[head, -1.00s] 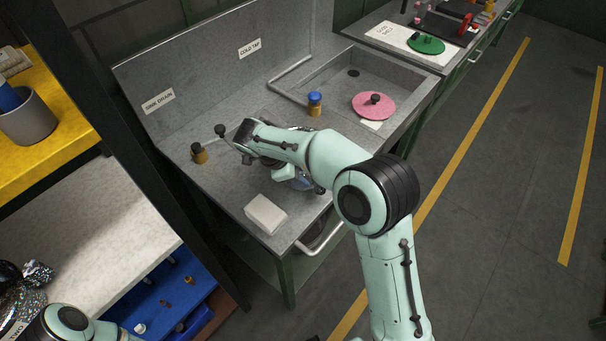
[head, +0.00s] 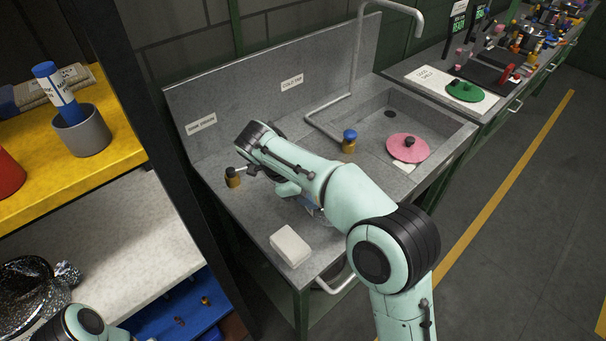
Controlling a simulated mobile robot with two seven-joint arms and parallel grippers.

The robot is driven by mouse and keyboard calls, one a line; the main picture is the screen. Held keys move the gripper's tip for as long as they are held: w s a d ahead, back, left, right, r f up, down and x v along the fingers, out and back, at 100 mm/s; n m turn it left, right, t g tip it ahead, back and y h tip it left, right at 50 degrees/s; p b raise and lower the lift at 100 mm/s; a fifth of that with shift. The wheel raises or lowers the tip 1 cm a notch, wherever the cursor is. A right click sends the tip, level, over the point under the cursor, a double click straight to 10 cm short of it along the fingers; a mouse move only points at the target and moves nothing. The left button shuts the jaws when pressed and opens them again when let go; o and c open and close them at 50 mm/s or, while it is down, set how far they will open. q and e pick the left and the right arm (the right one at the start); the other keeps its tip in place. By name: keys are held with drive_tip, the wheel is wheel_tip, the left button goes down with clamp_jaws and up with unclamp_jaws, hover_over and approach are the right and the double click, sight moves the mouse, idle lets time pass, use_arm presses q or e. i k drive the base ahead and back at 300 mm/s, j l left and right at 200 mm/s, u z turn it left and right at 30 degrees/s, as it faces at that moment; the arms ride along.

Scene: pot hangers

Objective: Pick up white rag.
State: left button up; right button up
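A white folded block (head: 291,246), which looks like the white rag, lies near the front left corner of the grey sink counter (head: 236,212). My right arm (head: 345,195) comes in from the lower right and reaches over the counter behind the rag. Its forearm and wrist hide the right gripper's fingers, so I cannot see whether they are open or shut. The rag shows apart from the arm. A bluish, unclear thing (head: 312,207) shows partly under the arm. My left arm (head: 82,322) shows only at the bottom left edge; its gripper is out of view.
A brass knob valve (head: 233,177), a blue-topped valve (head: 349,141) and a bent pipe (head: 330,102) stand on the counter. A pink disc (head: 407,148) lies at the basin (head: 452,125). A dark post (head: 150,150) and yellow shelf (head: 120,125) stand left.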

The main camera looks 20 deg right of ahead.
sight(290, 247)
drive_tip(key=k, duration=1)
